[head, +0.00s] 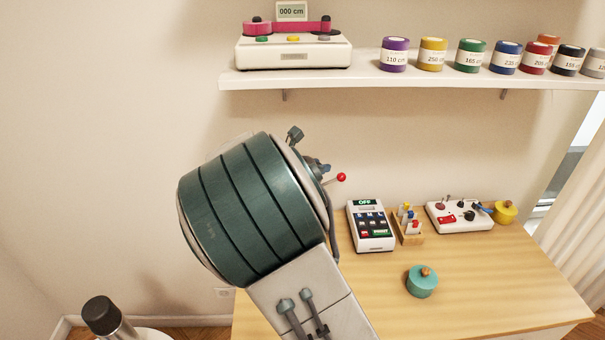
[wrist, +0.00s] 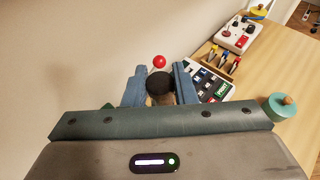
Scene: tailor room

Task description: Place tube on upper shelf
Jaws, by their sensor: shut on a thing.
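My gripper (head: 317,168) is held out in front of the wall, below the white upper shelf (head: 360,79) and left of the desk items. In the wrist view my gripper (wrist: 158,80) has its two blue-grey fingers shut on a dark, round-ended thing (wrist: 160,84), which I take to be the tube. A red ball (wrist: 159,62) shows just past it; in the head view this red ball (head: 341,177) sits on a thin pale stem beside the fingertips. The rest of the held thing is hidden by my gripper and arm.
The shelf holds a white device (head: 293,53) at left and several coloured labelled rolls, including a purple one (head: 394,55). Between them is a small gap. The wooden desk (head: 480,300) bears a calculator-like box (head: 371,226), a control box (head: 459,215) and a teal pot (head: 421,283).

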